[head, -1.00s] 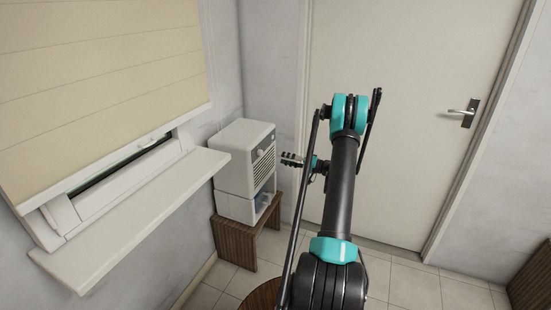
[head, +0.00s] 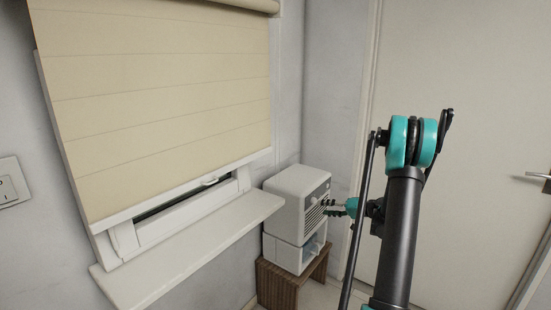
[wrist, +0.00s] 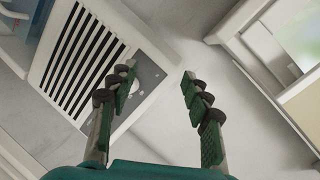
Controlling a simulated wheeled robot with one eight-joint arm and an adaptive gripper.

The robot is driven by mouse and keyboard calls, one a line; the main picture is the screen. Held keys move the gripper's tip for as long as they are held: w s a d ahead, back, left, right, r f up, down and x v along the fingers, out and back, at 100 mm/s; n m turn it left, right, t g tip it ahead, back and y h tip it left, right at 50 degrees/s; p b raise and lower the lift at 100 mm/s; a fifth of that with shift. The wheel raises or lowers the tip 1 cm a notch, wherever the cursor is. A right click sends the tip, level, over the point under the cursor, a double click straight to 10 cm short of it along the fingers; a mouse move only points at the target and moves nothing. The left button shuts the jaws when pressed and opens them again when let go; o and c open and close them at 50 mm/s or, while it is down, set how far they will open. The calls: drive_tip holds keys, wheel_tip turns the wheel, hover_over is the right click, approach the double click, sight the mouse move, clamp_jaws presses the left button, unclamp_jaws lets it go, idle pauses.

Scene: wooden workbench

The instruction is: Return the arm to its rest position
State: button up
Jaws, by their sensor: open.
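My arm rises on the right of the head view, with black links and teal joints. My gripper (head: 336,207) is small in that view, at the arm's left, in front of or beside the white appliance (head: 291,187). In the wrist view my gripper (wrist: 160,95) shows two dark green segmented fingers spread apart, with nothing between them. The white appliance with a slatted grille (wrist: 85,55) lies beyond the left finger in the wrist view. Whether the gripper touches it cannot be told.
The appliance stands on a brown wooden stool (head: 277,285) in the corner. A window sill (head: 190,250) and beige blind (head: 160,110) are on the left, and a light switch (head: 10,183) is on the wall. A white door (head: 490,110) is behind the arm.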

drive_tip(key=s+a+r+g+h, duration=0.1)
drive_tip(key=s+a+g+h, duration=0.2)
drive_tip(key=s, duration=0.5)
drive_tip(key=s+a+r+h, duration=0.2)
drive_tip(key=s+a, duration=0.4)
drive_tip(key=s, duration=0.3)
drive_tip(key=s+d+f+h, duration=0.1)
drive_tip(key=s+h, duration=0.1)
drive_tip(key=s, duration=0.5)
drive_tip(key=s+d+f+n+h, duration=0.1)
drive_tip(key=s+h, duration=0.1)
drive_tip(key=s, duration=0.5)
drive_tip(key=s+d+f+g+h, duration=0.1)
drive_tip(key=s+h, duration=0.1)
drive_tip(key=s, duration=0.6)
drive_tip(key=shift+d+f+n+h, duration=0.3)
drive_tip(key=shift+d+f+h, duration=0.05)
drive_tip(key=shift+d+h, duration=0.05)
